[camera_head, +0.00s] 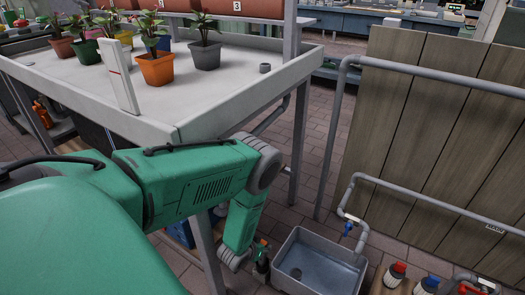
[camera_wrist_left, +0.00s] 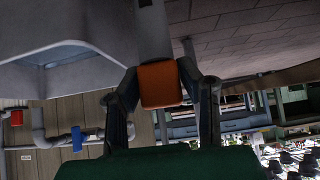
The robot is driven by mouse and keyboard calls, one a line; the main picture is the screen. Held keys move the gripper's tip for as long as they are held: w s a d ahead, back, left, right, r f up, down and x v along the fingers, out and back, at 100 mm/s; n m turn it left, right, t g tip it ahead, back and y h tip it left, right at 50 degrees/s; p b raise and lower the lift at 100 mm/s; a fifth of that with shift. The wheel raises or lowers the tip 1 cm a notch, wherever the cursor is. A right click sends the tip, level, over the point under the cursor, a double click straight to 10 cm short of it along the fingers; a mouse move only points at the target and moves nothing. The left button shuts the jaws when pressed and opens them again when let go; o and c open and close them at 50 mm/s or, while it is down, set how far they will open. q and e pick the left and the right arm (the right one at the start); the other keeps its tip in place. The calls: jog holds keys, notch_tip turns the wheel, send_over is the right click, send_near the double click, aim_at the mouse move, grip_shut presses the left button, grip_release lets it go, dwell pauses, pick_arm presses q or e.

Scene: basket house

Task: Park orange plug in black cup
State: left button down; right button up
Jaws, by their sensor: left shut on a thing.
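My left gripper (camera_head: 263,246) is low beside the grey basin, past the end of my green forearm, and looks small in the head view. In the left wrist view its two dark fingers (camera_wrist_left: 163,90) are shut on the orange plug (camera_wrist_left: 160,86), one on each side. The plug is a blunt orange block between the fingertips. A pale grey form lies just beyond it; I cannot tell whether they touch. A small dark grey cup-like ring (camera_head: 265,68) stands on the white table (camera_head: 235,85); I cannot tell whether it is the black cup. My right gripper is not in view.
Potted plants, including an orange pot (camera_head: 156,69) and a dark pot (camera_head: 205,55), stand on the raised-rim table. A white upright marker (camera_head: 118,78) stands near its front. The grey basin (camera_head: 318,268), pipes (camera_head: 430,207) and a wooden panel are at right. The table's right end is mostly clear.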

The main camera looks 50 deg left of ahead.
pick_arm(q)
jog(key=shift+r, duration=0.1)
jog(key=c, duration=1.1)
grip_release()
jog(key=shift+f, duration=0.2)
jog(key=shift+r, duration=0.1)
jog(key=shift+s+r, duration=0.15)
jog(key=shift+r, duration=0.2)
jog(key=s+d+r+m+g+p, duration=0.1)
jog(key=s+d+r+g+p, duration=0.1)
jog(key=s+d+r, duration=0.3)
jog(key=s+d+r+m+g+h+p, duration=0.1)
jog(key=s+d+r, duration=0.4)
jog(key=s+r, duration=0.5)
jog(key=s+d+r+m+g+h+p, duration=0.1)
jog(key=s+d+r+g+p, duration=0.2)
jog(key=s+d+r+g, duration=0.2)
jog(key=shift+s+r, duration=1.75)
jog(key=shift+r, duration=0.1)
